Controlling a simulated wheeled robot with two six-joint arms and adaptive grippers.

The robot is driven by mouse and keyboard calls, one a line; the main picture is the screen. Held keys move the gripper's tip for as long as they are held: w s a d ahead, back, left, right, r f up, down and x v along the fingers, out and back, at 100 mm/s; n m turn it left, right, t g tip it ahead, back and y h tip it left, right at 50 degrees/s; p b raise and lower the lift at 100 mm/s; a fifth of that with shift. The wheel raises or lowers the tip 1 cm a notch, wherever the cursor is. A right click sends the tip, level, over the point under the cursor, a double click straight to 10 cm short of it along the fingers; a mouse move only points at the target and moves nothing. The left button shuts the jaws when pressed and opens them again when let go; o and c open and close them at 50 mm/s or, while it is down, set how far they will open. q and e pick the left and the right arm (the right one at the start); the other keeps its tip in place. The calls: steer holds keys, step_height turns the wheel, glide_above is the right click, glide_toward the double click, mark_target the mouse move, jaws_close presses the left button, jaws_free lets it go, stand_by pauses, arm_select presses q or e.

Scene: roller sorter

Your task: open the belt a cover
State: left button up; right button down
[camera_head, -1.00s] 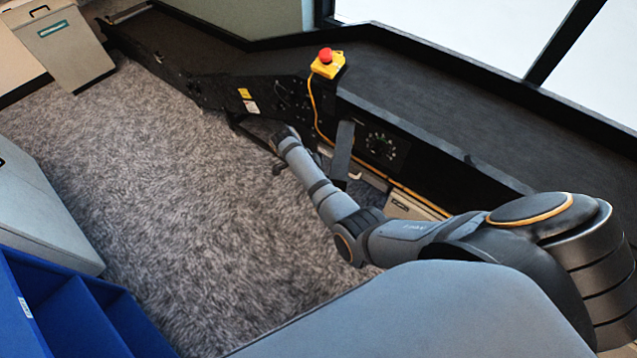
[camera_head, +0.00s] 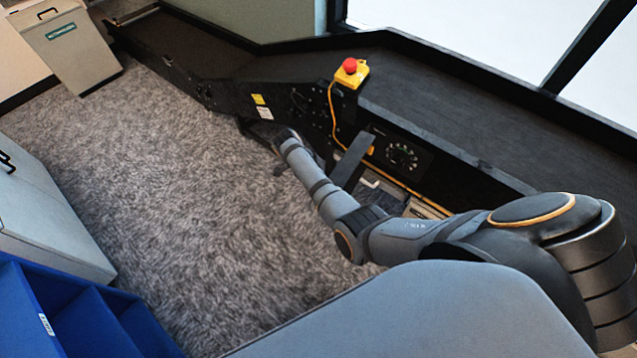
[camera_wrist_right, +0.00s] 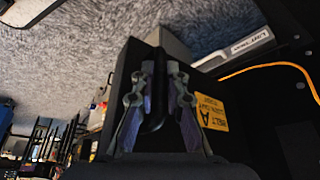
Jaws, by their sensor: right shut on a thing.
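The belt A cover is a dark panel (camera_head: 350,160) that stands out at an angle from the conveyor's front side in the head view. In the right wrist view its black face bears a yellow label reading "BELT A" (camera_wrist_right: 212,112). My right gripper (camera_wrist_right: 160,78) is shut on a black handle bar (camera_wrist_right: 155,112) on the cover. In the head view my right wrist (camera_head: 285,140) reaches low beside the conveyor, and its fingers are mostly hidden. My left gripper is not in view.
The black conveyor (camera_head: 450,95) runs along the back, with a red emergency button (camera_head: 350,65) on a yellow box and a dial (camera_head: 402,156). Grey bins (camera_head: 68,45) and a blue rack (camera_head: 75,325) stand at left. Grey carpet (camera_head: 170,170) is clear between them.

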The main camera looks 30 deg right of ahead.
steer(key=c, duration=1.4)
jaws_free()
steer(key=shift+d, duration=0.1)
steer(key=shift+o, duration=0.2)
steer(key=shift+r, duration=0.1)
steer(key=v, duration=1.2)
